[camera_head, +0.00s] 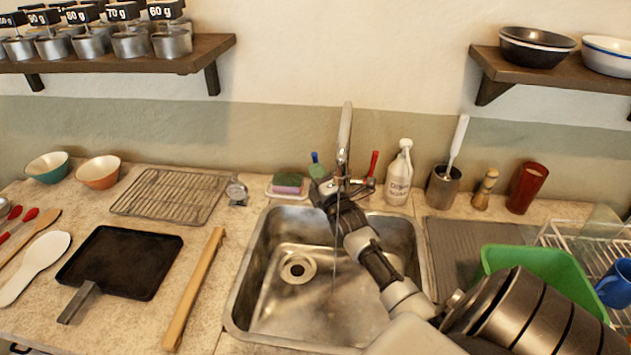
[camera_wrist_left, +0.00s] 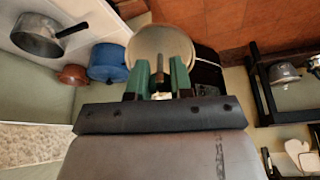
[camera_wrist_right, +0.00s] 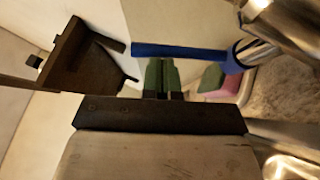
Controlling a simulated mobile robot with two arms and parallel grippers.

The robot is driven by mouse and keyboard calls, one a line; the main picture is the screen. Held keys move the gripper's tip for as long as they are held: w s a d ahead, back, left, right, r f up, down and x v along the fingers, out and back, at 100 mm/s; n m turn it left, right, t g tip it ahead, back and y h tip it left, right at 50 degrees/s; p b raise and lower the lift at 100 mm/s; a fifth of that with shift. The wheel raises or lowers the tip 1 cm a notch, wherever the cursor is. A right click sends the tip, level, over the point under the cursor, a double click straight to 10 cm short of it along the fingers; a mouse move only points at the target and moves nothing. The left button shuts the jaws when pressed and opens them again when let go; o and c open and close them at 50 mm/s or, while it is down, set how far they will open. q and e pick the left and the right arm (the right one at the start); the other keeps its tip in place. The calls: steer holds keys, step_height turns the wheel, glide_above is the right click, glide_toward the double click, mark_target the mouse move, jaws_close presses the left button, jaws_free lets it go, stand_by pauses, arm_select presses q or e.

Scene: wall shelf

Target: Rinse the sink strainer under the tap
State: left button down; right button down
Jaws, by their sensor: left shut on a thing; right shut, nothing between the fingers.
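The sink strainer (camera_wrist_left: 160,42) is a round, pale disc with a small knob. My left gripper (camera_wrist_left: 160,78) is shut on it; neither shows in the head view. The chrome tap (camera_head: 344,140) stands behind the steel sink (camera_head: 262,290), with a blue lever (camera_head: 316,160) on the left and a red lever (camera_head: 373,162) on the right. A thin stream appears to fall from the spout into the basin. My right gripper (camera_head: 322,182) is shut and empty close to the blue lever, which also shows in the right wrist view (camera_wrist_right: 180,50); I cannot tell whether they touch.
A sponge (camera_head: 287,183) on a dish and a white bottle (camera_head: 399,175) stand behind the sink. A green tub (camera_head: 540,262) and a dish rack (camera_head: 570,237) are at the right. A black tray (camera_head: 120,262) and wooden bar (camera_head: 195,288) lie left. The basin and its drain (camera_head: 297,268) are clear.

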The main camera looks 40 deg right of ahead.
stand_by(0.3)
arm_select(q)
steer(key=shift+f, duration=0.15)
arm_select(e)
steer(key=shift+w+d+r, duration=0.55)
steer(key=shift+d+r, duration=0.15)
arm_select(q)
steer(key=shift+a, duration=0.1)
arm_select(e)
steer(key=shift+f, duration=0.1)
